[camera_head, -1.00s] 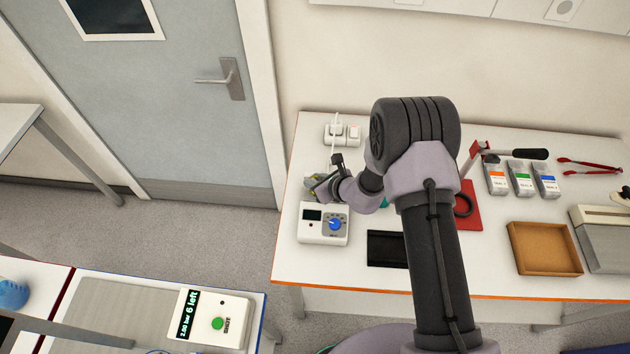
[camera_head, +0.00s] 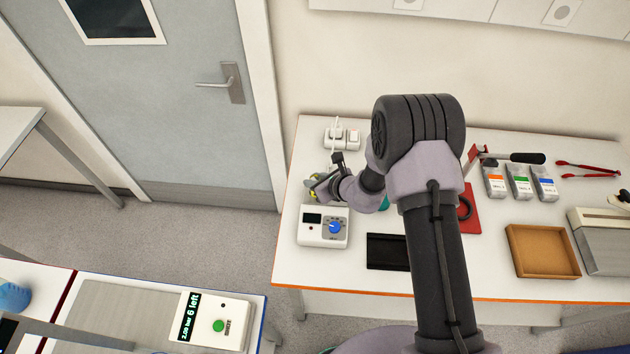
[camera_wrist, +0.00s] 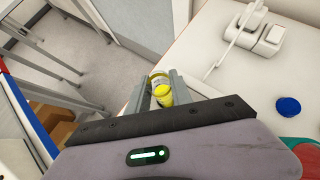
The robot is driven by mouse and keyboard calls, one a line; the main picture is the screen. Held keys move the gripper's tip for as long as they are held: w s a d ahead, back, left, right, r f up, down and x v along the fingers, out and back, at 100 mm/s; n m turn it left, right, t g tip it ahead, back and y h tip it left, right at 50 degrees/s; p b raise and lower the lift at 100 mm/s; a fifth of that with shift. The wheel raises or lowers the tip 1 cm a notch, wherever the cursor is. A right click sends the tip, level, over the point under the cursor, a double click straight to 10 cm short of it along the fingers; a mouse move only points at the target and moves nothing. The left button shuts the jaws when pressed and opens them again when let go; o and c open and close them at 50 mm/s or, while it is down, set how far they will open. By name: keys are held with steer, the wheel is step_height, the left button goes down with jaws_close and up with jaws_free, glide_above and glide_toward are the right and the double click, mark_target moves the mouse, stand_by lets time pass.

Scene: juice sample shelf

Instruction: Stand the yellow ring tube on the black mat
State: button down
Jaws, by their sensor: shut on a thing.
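My gripper (camera_wrist: 158,86) is shut on the yellow ring tube (camera_wrist: 161,90), a small clear tube with yellow showing, between the two grey fingers in the wrist view. In the head view my gripper (camera_head: 314,190) is at the left end of the white table, just behind the white box with the blue knob. A bit of yellow shows there, but most of the tube is hidden. A flat black rectangle, seemingly the black mat (camera_head: 386,252), lies near the front edge, right of that box and partly behind my arm.
The white box (camera_head: 323,227) stands between gripper and front edge. A power strip (camera_head: 342,137) is behind. A blue disc (camera_wrist: 288,106) lies on the table. A red mat (camera_head: 470,205), labelled packs (camera_head: 519,181) and a brown tray (camera_head: 543,250) are right of my arm.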

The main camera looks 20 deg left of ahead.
steer(key=shift+r+p, duration=1.15)
steer(key=shift+r, duration=1.05)
